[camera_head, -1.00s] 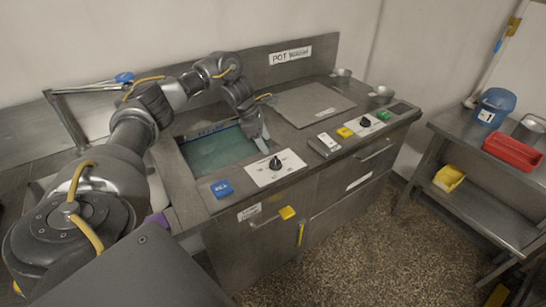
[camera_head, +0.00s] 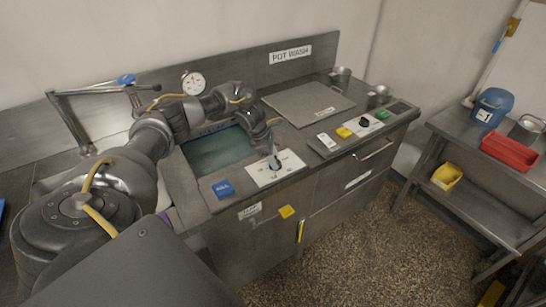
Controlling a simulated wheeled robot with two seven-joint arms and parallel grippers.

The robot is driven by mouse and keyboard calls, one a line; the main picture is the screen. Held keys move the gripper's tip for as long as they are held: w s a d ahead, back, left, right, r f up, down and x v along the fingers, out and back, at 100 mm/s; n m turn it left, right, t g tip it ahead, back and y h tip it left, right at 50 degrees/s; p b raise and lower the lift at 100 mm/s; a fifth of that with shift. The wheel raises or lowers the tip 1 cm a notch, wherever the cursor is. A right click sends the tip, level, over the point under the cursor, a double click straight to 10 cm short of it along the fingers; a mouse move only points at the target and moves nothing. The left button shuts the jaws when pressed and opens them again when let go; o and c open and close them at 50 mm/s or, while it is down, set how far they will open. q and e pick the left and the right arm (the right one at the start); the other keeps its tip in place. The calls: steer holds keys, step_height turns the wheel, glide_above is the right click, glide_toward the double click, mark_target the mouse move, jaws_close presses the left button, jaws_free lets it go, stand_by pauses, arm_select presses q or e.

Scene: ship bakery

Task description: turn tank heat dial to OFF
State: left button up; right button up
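The tank heat dial (camera_head: 276,164) is a dark knob on a white marked plate (camera_head: 262,179) at the front edge of the counter, beside the water-filled tank (camera_head: 215,152). My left gripper (camera_head: 273,155) reaches over the tank and points down at the dial. Its fingertips are at the knob and cover part of it. I cannot tell whether they touch or grip it, and the knob's pointer direction is too small to read. My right gripper is not in view.
A second dark dial (camera_head: 364,122) sits on another plate to the right, near yellow (camera_head: 344,133) and green blocks. A blue block (camera_head: 223,189) lies left of the tank dial. A flat lid (camera_head: 308,103) lies behind. A side table (camera_head: 475,150) stands at right.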

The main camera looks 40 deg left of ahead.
arm_select(q)
steer(key=shift+a, duration=0.1)
steer(key=c, duration=0.5)
steer(key=shift+c, duration=0.2)
